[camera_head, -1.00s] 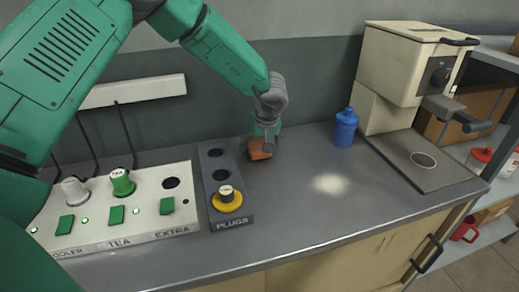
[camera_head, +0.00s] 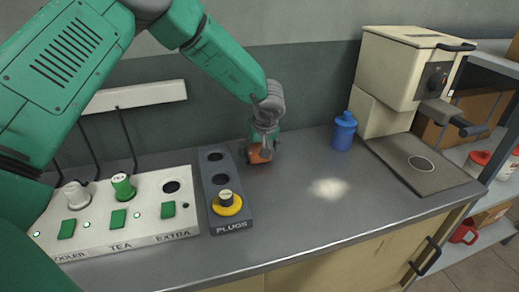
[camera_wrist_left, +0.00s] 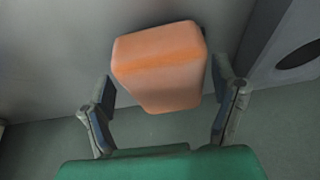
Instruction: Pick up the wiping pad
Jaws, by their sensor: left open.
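The wiping pad is an orange block (camera_head: 260,155) on the grey counter, just right of the plug holder near the wall. In the left wrist view the orange pad (camera_wrist_left: 160,65) shows large, lying between the two spread fingers. My left gripper (camera_head: 263,146) is over the pad, pointing down. In the left wrist view its fingers (camera_wrist_left: 166,110) are open, one on each side of the pad, with visible gaps to it. My right gripper is not in view.
The dark plug holder (camera_head: 232,211) with a yellow-based plug stands close left of the pad. A blue bottle (camera_head: 344,132) and a cream press (camera_head: 407,75) stand to the right. A pale powder patch (camera_head: 329,188) lies on the open counter.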

